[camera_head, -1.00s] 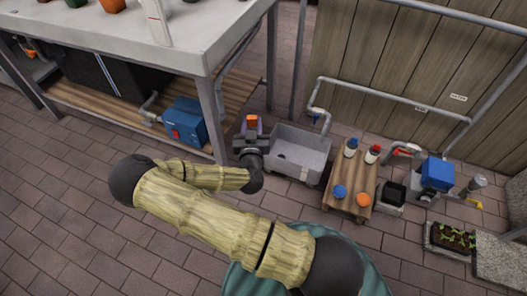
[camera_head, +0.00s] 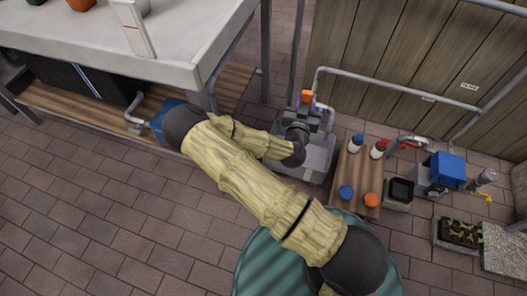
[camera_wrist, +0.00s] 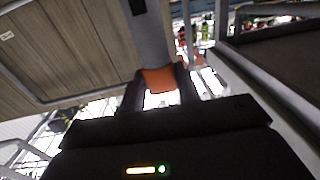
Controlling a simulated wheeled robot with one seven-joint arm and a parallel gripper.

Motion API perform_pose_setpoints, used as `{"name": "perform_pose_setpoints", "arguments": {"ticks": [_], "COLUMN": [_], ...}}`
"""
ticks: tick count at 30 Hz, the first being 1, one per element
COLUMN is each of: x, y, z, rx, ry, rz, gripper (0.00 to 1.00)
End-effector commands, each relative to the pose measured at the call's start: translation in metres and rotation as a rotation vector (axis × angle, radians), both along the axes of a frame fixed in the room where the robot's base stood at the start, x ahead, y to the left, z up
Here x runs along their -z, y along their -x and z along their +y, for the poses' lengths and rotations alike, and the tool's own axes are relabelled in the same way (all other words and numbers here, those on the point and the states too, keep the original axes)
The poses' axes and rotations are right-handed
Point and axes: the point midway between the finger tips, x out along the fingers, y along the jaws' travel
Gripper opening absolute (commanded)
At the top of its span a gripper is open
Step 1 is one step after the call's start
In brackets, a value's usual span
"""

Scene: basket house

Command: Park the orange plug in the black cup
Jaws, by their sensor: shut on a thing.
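My gripper (camera_head: 305,107) is shut on the orange plug (camera_head: 307,97), held up above the grey basin. In the wrist view the plug (camera_wrist: 158,79) sits between the two dark fingers of my gripper (camera_wrist: 159,88), with a grey bar above it. The black cup (camera_head: 401,190) appears to be the dark square-mouthed holder on a pale block, to the right of the small wooden table. The plug is well to the left of it and apart from it.
The grey basin (camera_head: 316,162) is below my gripper. The small wooden table (camera_head: 357,172) bears two bottles, a blue cap (camera_head: 346,192) and an orange cap (camera_head: 371,199). A blue box (camera_head: 447,171) and a planter (camera_head: 460,233) are farther right. Pipes run along the fence.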

Motion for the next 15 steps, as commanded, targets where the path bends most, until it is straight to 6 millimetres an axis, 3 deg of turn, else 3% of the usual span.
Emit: {"name": "perform_pose_setpoints", "arguments": {"ticks": [15], "x": [0.0047], "y": [-0.0022], "z": [0.0039], "rx": [-0.004], "ry": [-0.002], "rz": [-0.001], "gripper": [0.0]}}
